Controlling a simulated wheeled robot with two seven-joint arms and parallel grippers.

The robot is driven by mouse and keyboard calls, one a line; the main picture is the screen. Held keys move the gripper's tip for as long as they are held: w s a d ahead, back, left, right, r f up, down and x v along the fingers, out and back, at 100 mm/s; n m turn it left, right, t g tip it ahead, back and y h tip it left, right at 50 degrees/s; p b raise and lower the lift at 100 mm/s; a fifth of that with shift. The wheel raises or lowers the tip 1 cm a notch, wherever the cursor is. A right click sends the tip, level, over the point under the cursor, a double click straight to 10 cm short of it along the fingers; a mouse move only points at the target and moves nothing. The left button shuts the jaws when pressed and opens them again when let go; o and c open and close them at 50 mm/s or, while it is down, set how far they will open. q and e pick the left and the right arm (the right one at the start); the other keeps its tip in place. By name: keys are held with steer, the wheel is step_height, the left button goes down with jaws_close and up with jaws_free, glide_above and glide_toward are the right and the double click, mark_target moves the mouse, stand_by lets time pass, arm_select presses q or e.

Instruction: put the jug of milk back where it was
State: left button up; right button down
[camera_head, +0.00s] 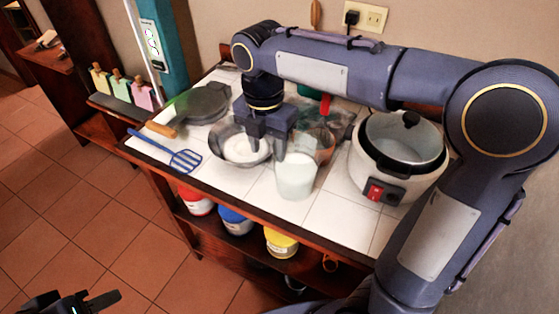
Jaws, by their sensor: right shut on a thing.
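The jug of milk (296,178) is a clear vessel filled with white. It is upright at the front of the white tiled counter, and I cannot tell whether its base touches the tiles. My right gripper (277,148) reaches down from above and is shut on the jug at its upper left side; its fingers partly hide the rim. A metal bowl (220,140) with white contents is just left of the jug, partly behind the gripper. My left gripper (92,302) is at the bottom left, away from the counter and partly cut off; its jaw state is unclear.
A white rice cooker (370,180) stands to the right. A blue slotted spatula (184,160) and a grey pan (205,103) lie to the left. A see-through brownish vessel (324,146) is behind the jug. Bare tiles (225,178) lie in front of the bowl.

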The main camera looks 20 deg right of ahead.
steer(key=f, duration=0.2)
steer(key=d+f, duration=0.1)
steer(key=f, duration=0.1)
steer(key=d+f, duration=0.1)
steer(key=f, duration=0.1)
steer(key=shift+w+d, duration=0.2)
steer(key=shift+d, duration=0.05)
steer(key=shift+f+b, duration=0.1)
steer(key=shift+b, duration=0.2)
steer(key=c, duration=1)
jaws_free()
steer(key=shift+f, duration=0.1)
steer(key=shift+c, duration=0.2)
